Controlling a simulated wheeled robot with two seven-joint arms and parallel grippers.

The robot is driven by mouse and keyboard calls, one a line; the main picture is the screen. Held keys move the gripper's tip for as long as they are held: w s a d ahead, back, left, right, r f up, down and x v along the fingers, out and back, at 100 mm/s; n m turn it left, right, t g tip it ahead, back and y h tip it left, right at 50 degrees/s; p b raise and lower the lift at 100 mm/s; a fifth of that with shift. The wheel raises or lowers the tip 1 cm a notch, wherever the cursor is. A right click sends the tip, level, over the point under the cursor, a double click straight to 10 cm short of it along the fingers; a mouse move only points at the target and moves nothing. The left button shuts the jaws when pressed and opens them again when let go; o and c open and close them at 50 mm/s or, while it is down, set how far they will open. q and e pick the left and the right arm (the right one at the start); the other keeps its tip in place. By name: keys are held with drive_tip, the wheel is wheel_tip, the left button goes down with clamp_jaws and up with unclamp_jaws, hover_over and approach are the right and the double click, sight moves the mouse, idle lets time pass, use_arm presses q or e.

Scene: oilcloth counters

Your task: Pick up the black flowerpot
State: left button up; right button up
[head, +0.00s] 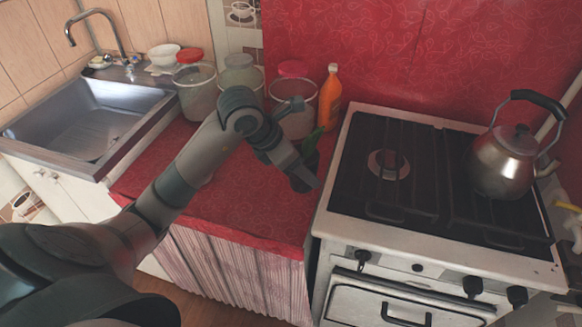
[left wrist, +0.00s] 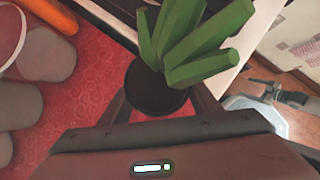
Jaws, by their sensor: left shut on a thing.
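The black flowerpot (left wrist: 157,92) holds a green, thick-leaved plant (left wrist: 190,40) and sits between the two fingers of my left gripper (left wrist: 160,104) in the left wrist view. The fingers are closed on its sides. In the head view my left gripper (head: 304,178) is over the right edge of the red counter, close to the stove. The plant's green leaves show there just behind it, while the pot is mostly hidden by the gripper. I cannot tell whether the pot touches the counter. My right gripper is in neither view.
A white stove (head: 335,215) stands right of the counter (head: 245,190), with a metal kettle (head: 503,165) on it. Several lidded jars, one being a red-lidded jar (head: 293,110), and an orange bottle (head: 329,100) line the back. A sink (head: 90,125) is at left. The counter's front is clear.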

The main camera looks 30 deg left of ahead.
use_arm(q)
drive_tip(key=shift+s+d+r, duration=0.2)
drive_tip(key=shift+d+r, duration=0.15)
drive_tip(key=shift+d, duration=0.15)
idle(0.5)
